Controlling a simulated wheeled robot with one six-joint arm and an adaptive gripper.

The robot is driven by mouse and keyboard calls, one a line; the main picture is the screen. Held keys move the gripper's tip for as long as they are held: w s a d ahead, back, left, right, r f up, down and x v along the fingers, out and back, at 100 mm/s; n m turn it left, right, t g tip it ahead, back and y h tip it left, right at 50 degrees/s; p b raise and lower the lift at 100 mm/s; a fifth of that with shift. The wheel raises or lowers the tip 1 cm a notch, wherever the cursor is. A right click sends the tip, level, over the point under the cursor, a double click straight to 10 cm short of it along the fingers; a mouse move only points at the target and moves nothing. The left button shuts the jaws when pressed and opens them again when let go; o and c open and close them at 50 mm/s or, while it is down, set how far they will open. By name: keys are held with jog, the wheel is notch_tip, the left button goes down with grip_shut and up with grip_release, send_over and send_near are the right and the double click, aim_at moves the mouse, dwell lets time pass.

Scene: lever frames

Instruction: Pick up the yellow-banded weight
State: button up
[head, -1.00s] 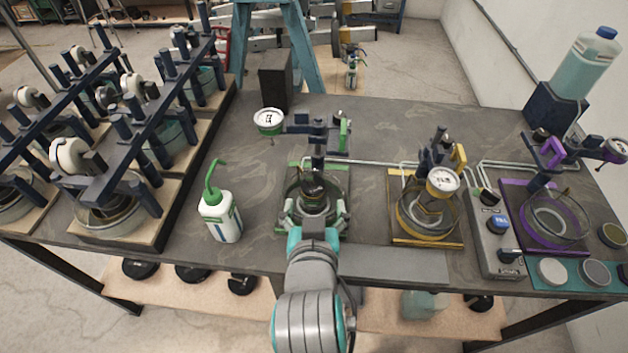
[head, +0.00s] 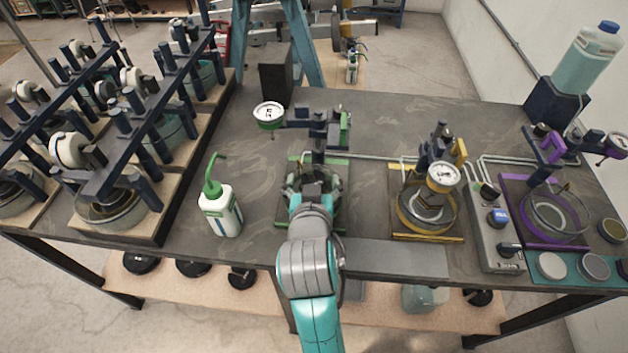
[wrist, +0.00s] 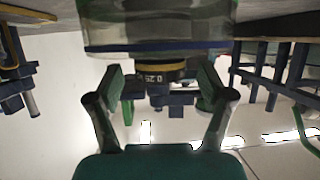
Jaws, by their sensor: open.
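The yellow-banded weight (wrist: 150,72) shows in the wrist view as a dark cylinder with a yellow band and small white markings. It is against the clear, green-edged dish (wrist: 158,44), which fills the top of that view. My gripper (wrist: 163,76) is open, one finger on each side of the weight in the picture. I cannot tell whether either finger touches it. In the head view my gripper (head: 314,188) is at the green station (head: 284,220), and it and my arm hide the weight there.
A green-capped bottle (head: 220,212) stands left of the green station. The yellow station (head: 425,237) and a grey control box (head: 492,240) are to the right, then the purple station (head: 517,240). A row of navy frames (head: 130,170) fills the left. The tabletop behind is mostly clear.

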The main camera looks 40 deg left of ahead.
jog(key=c, duration=1.4)
jog(key=shift+r, duration=0.1)
jog(key=shift+c, duration=0.2)
